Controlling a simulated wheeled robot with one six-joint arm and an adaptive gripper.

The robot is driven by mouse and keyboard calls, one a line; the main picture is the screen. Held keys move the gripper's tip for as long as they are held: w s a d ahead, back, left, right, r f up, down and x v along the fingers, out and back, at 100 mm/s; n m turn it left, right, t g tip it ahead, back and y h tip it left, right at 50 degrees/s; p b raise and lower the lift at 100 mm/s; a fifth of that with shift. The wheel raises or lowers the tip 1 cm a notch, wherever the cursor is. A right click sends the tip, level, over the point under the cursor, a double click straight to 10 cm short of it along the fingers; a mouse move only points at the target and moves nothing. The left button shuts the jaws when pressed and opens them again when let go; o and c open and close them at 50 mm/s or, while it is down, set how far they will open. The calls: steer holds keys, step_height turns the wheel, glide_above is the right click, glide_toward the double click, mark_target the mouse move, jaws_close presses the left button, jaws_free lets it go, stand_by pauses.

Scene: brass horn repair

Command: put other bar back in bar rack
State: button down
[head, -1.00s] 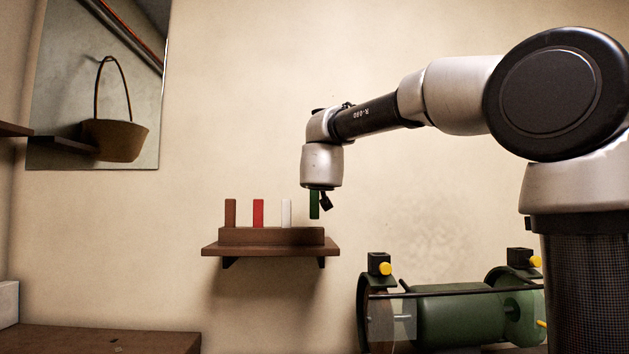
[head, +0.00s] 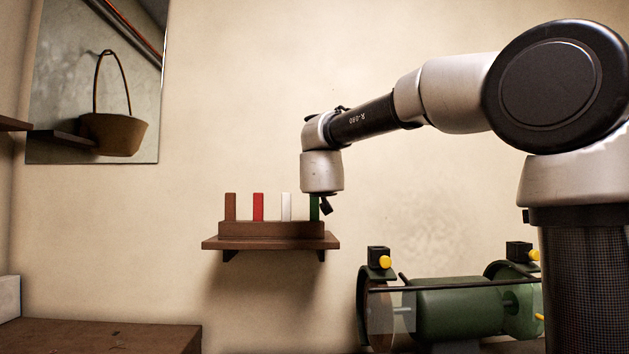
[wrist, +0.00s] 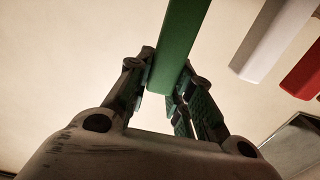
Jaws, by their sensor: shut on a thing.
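The bar rack (head: 270,230) is a brown wooden block on a small wall shelf. A brown bar (head: 230,206), a red bar (head: 258,206) and a white bar (head: 286,206) stand upright in it. A green bar (head: 314,207) stands upright at the rack's right end, its lower end at the rack's top. My gripper (head: 321,204) is shut on the green bar from above. In the wrist view the green bar (wrist: 178,45) sits between both fingers of my gripper (wrist: 170,90). The head view does not show how deep the bar sits in the rack.
The wall shelf (head: 270,243) carries the rack. A green bench grinder (head: 455,305) stands at the lower right. A mirror (head: 60,80) on the left wall reflects a basket. A brown surface (head: 100,338) lies at lower left. The wall around the rack is clear.

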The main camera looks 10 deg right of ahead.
steer(key=shift+f, duration=1.65)
steer(key=c, duration=1.2)
jaws_free()
steer(key=shift+f, duration=0.1)
steer(key=s, duration=0.4)
steer(key=s+a, duration=0.1)
steer(key=s, duration=0.3)
steer(key=s+a, duration=0.1)
steer(key=s, duration=0.2)
steer(key=shift+s+a, duration=0.15)
steer(key=shift+s, duration=0.25)
